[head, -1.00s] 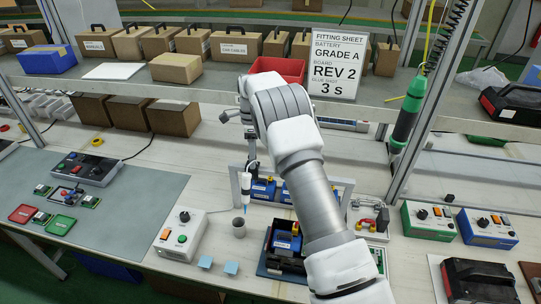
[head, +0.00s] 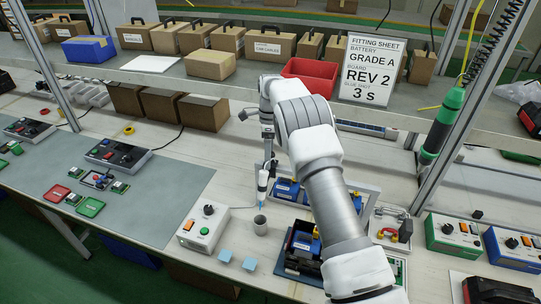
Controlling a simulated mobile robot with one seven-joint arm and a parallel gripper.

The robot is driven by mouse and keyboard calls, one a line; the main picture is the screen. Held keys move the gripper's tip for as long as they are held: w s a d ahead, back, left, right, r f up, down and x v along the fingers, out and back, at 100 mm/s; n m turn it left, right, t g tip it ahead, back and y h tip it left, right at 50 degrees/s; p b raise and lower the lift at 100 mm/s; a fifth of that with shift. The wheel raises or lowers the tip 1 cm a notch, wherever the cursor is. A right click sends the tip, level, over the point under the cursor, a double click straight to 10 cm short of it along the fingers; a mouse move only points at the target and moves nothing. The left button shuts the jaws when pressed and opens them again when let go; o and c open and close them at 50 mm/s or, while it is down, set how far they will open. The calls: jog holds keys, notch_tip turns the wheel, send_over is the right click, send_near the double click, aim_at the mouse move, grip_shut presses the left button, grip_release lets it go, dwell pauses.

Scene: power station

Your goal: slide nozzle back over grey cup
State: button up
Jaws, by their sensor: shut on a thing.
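The white nozzle (head: 263,183) with a blue tip hangs upright at the centre of the head view. The small grey cup (head: 260,226) stands on the bench below it. The blue tip appears just above the cup's mouth, nearly in line with it; the exact gap is hard to tell. My gripper (head: 267,163) points down and is shut on the upper part of the nozzle. Its fingers are small, and the exact grip is not clear.
A dark tray (head: 296,258) with a blue battery stands to the right, partly behind my arm. A red bin (head: 310,72) sits on the shelf above.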

jog(key=shift+d, duration=0.2)
dwell(0.3)
jog(key=shift+r, duration=0.1)
jog(key=shift+w+r, duration=0.1)
jog(key=shift+r, duration=0.05)
notch_tip(320, 180, up, 11)
jog(key=w+p, duration=0.2)
jog(key=shift+d+r, duration=0.2)
jog(key=shift+w+r, duration=0.1)
dwell(0.3)
